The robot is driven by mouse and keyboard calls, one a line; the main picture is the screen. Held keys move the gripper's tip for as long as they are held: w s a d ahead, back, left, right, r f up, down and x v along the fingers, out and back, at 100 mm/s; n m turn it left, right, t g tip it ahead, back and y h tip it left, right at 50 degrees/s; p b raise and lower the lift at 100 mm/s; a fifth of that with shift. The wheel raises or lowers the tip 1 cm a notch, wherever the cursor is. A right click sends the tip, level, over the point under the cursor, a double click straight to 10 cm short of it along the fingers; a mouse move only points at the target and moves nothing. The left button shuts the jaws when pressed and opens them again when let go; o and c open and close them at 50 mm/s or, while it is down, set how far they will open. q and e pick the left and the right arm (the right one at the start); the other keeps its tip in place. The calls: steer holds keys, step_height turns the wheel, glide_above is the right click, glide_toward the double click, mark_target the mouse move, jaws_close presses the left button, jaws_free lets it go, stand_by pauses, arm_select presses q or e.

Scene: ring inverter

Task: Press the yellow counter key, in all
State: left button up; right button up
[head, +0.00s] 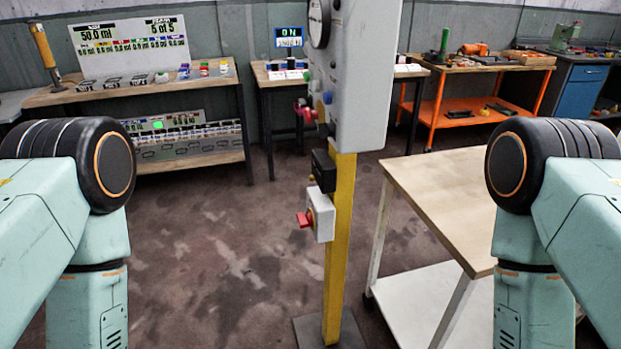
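I cannot clearly pick out a yellow counter key in the head view. On the wooden bench (150,89) at the far left, a row of small coloured pieces (204,69) stands in front of a display board (130,43). They are too small for me to tell whether one is a yellow key. A second bench behind the post carries a small lit screen (289,37) and several dark and white blocks (287,64), also too small to read. My two arms come in at the left and right edges, and both grippers are outside the picture.
A yellow post (341,240) with a grey control box (361,80) stands mid-view, with a red-knobbed switch box (321,215) on it. A pale wooden table (445,190) is at right. An orange workbench (470,105) is behind. Floor left of the post is clear.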

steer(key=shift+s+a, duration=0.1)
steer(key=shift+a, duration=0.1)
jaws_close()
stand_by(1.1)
